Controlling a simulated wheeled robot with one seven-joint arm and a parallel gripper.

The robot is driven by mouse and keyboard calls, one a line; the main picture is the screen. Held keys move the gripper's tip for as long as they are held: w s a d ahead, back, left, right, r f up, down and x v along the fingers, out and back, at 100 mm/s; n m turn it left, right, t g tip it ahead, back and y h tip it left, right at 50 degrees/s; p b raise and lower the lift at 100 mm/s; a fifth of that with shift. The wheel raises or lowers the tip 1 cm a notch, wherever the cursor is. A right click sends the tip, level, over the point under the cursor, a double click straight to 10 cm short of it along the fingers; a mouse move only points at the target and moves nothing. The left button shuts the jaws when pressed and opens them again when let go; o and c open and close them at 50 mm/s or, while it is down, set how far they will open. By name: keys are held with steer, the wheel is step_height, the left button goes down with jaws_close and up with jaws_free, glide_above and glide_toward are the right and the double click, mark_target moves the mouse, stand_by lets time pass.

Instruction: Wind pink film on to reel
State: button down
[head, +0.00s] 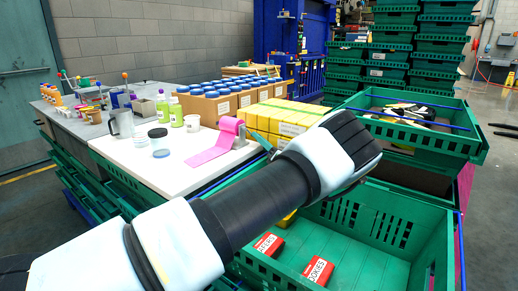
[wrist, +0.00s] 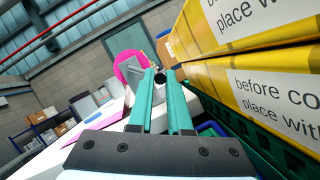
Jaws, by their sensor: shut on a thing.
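The pink film (head: 210,148) runs as a flat strip over the white table top up to the grey reel stand (head: 241,141). In the head view my arm hides most of the gripper.
Yellow boxes (head: 262,117) stand close to the right of the reel, and fill the right of the wrist view. Green crates (head: 405,222) lie to the right, one with red boxes (head: 318,270).

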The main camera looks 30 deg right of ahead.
steer(key=shift+n, duration=0.3)
steer(key=c, duration=0.8)
jaws_free()
steer(key=shift+c, duration=0.2)
steer(key=b+v, duration=0.2)
steer(key=v, duration=0.8)
steer(key=shift+s+d+b, duration=0.2)
steer(key=shift+s+b, duration=0.1)
steer(key=shift+b, duration=0.1)
steer(key=shift+f, duration=0.15)
